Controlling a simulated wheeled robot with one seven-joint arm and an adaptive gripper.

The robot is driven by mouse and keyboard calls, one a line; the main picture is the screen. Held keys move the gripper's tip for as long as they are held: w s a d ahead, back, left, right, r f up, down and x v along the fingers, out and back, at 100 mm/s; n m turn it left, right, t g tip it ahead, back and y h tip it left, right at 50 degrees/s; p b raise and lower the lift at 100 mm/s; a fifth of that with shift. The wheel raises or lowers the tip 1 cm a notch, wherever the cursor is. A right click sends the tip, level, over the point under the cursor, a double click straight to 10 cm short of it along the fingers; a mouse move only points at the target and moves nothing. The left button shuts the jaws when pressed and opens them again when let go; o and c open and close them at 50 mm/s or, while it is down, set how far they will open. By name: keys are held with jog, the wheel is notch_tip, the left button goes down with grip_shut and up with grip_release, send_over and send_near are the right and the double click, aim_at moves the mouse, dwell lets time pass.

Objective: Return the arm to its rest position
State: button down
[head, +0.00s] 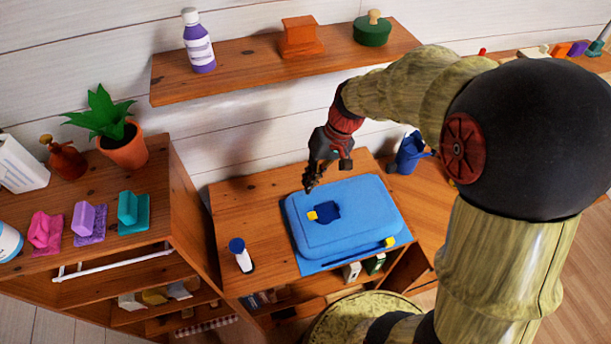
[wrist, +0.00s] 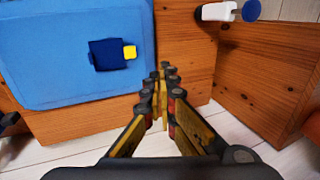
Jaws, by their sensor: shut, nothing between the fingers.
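My gripper (head: 312,178) is above the back left part of the blue case (head: 350,240), which lies on the low wooden table. It is shut and holds nothing. In the wrist view my gripper (wrist: 163,72) points past the side of the blue case (wrist: 60,90), with its fingertips together near the table edge. My arm reaches in from the right in the head view, bent and raised over the table. Whether the fingertips touch the case cannot be told, but they look apart from it.
A white bottle with a blue cap (head: 241,256) stands on the table's left. A blue watering can (head: 408,152) is behind right. A wooden shelf (head: 260,75) hangs above, with a purple bottle (head: 199,42).

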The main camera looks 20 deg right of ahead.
jog(key=shift+r, duration=0.1)
jog(key=s+d+r+t+h+b, duration=0.1)
jog(key=s+r+t+h+b, duration=0.1)
jog(key=s+b, duration=0.3)
jog(key=s+d+r+t+h+b, duration=0.1)
jog(key=s+r+t+h+b, duration=0.1)
jog(key=s, duration=0.9)
jog(key=r+t+b, duration=0.1)
jog(key=r+b, duration=0.1)
jog(key=shift+d+t+b, duration=0.25)
jog(key=shift+t+b, duration=0.05)
jog(key=shift+b, duration=0.05)
dwell(1.3)
